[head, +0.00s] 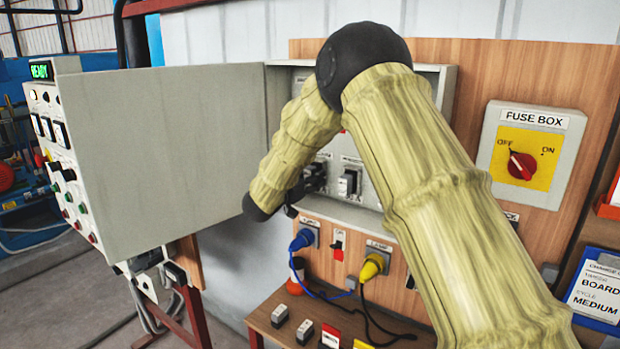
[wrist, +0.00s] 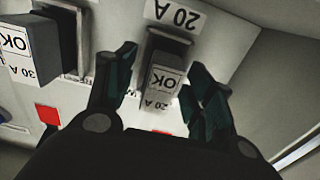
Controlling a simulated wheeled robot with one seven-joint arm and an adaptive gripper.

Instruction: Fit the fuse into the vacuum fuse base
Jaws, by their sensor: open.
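In the wrist view a grey fuse (wrist: 163,82) marked OK and 20 A stands between my fingers, at a dark fuse base (wrist: 168,45) beside a 20 A plate. It looks seated there, though its depth is unclear. My gripper (wrist: 165,88) is open, one finger on each side of the fuse, with a gap visible at the left finger. Another fuse (wrist: 30,52), marked OK and 30 A, sits in a base to the left. In the head view my arm hides most of the gripper. A fuse (head: 347,184) shows inside the open fuse box. No vacuum label is readable.
The fuse box door (head: 165,160) stands open at left. Loose fuses (head: 280,315) lie on the wooden shelf (head: 265,325) below. A blue plug (head: 303,239) and a yellow plug (head: 372,267) with cables are under the box. The red fuse box switch (head: 521,165) points to OFF.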

